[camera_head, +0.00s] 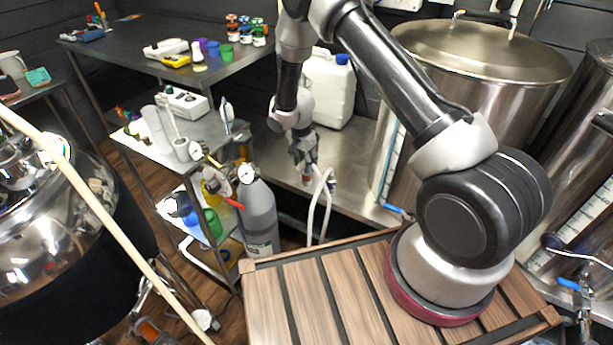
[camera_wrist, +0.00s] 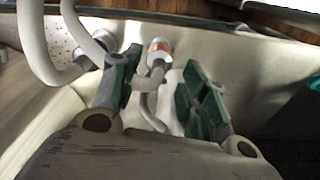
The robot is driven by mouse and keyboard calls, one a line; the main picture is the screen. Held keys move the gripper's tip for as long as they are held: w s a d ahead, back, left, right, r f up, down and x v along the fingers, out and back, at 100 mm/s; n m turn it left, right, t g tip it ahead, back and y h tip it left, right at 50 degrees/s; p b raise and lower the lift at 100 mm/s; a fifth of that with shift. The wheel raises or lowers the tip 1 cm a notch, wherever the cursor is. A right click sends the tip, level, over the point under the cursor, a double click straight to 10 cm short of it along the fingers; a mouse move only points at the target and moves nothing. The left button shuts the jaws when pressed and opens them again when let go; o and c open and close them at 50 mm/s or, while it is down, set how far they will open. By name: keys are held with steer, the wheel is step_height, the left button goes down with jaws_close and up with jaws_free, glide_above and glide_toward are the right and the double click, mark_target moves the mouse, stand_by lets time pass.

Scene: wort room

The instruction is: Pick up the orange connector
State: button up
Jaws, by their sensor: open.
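The orange connector (camera_wrist: 159,47) shows in the wrist view as a pale hose end with an orange band, joined to a curved white hose. It lies between and just beyond the fingertips of my gripper (camera_wrist: 161,66), whose green-padded fingers are spread on either side of it. I cannot tell whether either finger touches it. In the head view my gripper (camera_head: 304,160) points down over the steel bench, and the connector is a small reddish spot (camera_head: 307,180) just under the fingers, mostly too small to make out.
A second hose end (camera_wrist: 88,54) stands left of the fingers in the wrist view. In the head view white hoses (camera_head: 323,205) hang over the front edge of the steel bench (camera_head: 350,175). A white jug (camera_head: 328,90), a large kettle (camera_head: 480,70) and a grey gas cylinder (camera_head: 258,215) stand nearby.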

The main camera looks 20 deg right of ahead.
steer(key=f, duration=0.5)
steer(key=d+f, duration=0.1)
steer(key=f, duration=0.1)
steer(key=shift+w+f, duration=0.3)
steer(key=shift+w, duration=0.05)
steer(key=shift+c, duration=0.2)
steer(key=c, duration=0.9)
steer(key=shift+o, duration=0.2)
steer(key=shift+r, duration=0.1)
step_height(320, 180, up, 18)
steer(key=shift+r, duration=2.2)
